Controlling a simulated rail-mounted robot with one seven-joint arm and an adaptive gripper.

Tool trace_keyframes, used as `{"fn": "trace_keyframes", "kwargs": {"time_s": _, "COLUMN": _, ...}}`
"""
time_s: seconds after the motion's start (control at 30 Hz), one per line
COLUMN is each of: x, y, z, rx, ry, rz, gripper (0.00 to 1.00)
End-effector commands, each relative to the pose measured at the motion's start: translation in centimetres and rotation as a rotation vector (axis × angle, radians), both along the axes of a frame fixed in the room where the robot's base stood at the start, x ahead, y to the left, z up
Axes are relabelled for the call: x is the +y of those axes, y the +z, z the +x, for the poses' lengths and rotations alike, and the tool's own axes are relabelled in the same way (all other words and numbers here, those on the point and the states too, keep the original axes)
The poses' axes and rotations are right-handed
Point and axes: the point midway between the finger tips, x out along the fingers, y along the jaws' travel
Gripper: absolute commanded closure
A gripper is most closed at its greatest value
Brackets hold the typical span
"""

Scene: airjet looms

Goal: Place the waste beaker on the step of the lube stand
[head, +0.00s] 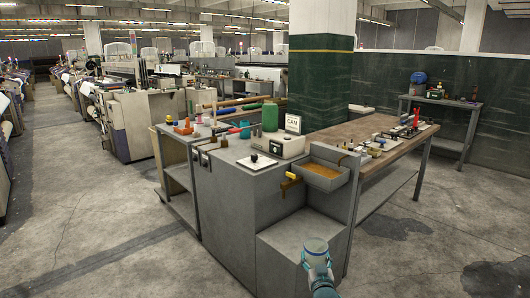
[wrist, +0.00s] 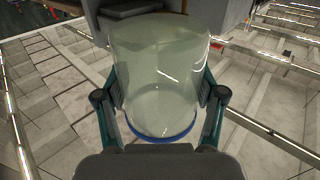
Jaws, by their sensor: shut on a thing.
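The waste beaker (wrist: 160,75) is a clear, cloudy-looking cup with a blue ring at its base, filling the middle of the wrist view. My gripper (wrist: 160,100) is shut on it, one finger on each side. In the head view the beaker (head: 316,246) is at the bottom, held by my gripper (head: 317,264), in front of the grey stand. The lube stand (head: 230,215) is a grey cabinet with a lower, flat-topped step (head: 300,232) at its front right. The beaker overlaps the step's right part in the picture; whether they touch cannot be told.
The step's visible top is bare. Above it are a tray with a brown inside (head: 320,174) and a brass tap (head: 290,177). A CAM box (head: 280,146) and green canister (head: 270,117) stand on the cabinet top. A wooden-topped bench (head: 375,150) adjoins on the right.

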Motion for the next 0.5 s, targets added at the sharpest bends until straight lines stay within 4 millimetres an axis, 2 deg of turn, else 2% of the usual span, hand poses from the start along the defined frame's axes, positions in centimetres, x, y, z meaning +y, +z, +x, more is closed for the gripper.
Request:
{"fn": "trace_keyframes", "kwargs": {"time_s": 0.03, "x": 0.0, "y": 1.8, "z": 0.0, "rx": -0.001, "ry": 0.0, "rz": 0.0, "gripper": 0.69}}
{"fn": "trace_keyframes", "kwargs": {"time_s": 0.5, "x": 0.0, "y": 11.5, "z": 0.0, "rx": -0.001, "ry": 0.0, "rz": 0.0, "gripper": 0.69}}
